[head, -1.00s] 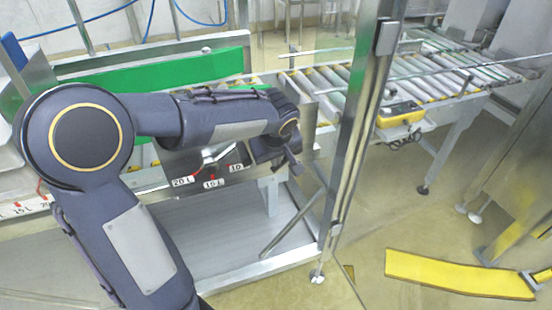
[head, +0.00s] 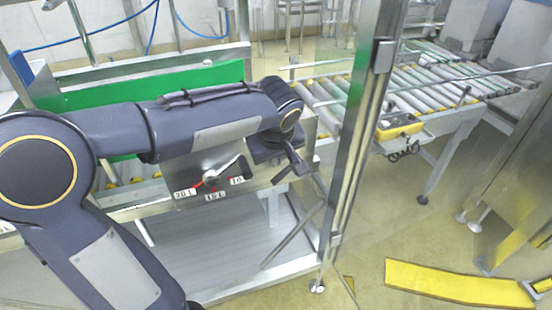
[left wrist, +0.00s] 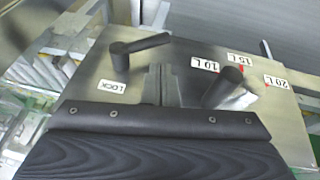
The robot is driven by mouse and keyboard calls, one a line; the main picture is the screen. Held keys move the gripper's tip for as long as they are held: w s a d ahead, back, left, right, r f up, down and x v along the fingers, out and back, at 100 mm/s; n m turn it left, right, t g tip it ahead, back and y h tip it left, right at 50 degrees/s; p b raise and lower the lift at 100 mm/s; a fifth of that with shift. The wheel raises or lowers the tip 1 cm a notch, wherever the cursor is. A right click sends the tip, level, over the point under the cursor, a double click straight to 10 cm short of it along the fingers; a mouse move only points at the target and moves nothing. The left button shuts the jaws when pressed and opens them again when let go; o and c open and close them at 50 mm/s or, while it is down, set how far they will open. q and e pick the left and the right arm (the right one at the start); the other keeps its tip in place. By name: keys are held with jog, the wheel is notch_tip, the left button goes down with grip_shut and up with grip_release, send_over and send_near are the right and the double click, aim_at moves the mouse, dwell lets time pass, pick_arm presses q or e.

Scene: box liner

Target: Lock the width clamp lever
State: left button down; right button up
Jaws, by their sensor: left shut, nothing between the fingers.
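The width clamp lever (left wrist: 140,46) is black and shows in the left wrist view on a metal plate (left wrist: 85,65). Its handle points to the upper right, away from the LOCK label (left wrist: 112,87) just below its pivot. My left gripper (head: 294,168) is at the right end of the plate, shut and empty. In the left wrist view its fingers (left wrist: 167,84) lie between the clamp lever and the size lever, apart from the clamp lever as far as I can see. My right gripper is not in view.
The size lever (left wrist: 224,86) stands beside the labels 10 L, 15 L and 20 L; its dial also shows in the head view (head: 211,179). A steel post (head: 358,140) rises close right of my gripper. A roller conveyor (head: 420,85) and yellow control box (head: 399,126) stand beyond it.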

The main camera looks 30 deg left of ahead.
pick_arm(q)
jog(key=w+d+t+h, duration=0.1)
jog(key=d+t+h, duration=0.1)
jog(key=d, duration=0.5)
jog(key=d+f+t+h+p, duration=0.1)
jog(key=d+t+h, duration=0.1)
jog(key=d, duration=0.5)
jog(key=w+d+t+h, duration=0.1)
jog(key=d+t+h, duration=0.1)
jog(key=d+h, duration=0.2)
jog(key=shift+w+d+f+t, duration=0.15)
jog(key=shift+w+d+f, duration=0.05)
jog(key=shift+d, duration=0.55)
jog(key=shift+w+d+f+t, duration=0.15)
jog(key=shift+d, duration=0.6)
jog(key=n+t+y+p, duration=0.15)
jog(key=n+y, duration=0.25)
jog(key=y, duration=0.9)
send_near(275, 180)
notch_tip(275, 180, up, 3)
jog(key=s, duration=0.1)
jog(key=shift+s+d+f, duration=0.15)
jog(key=shift+d, duration=0.35)
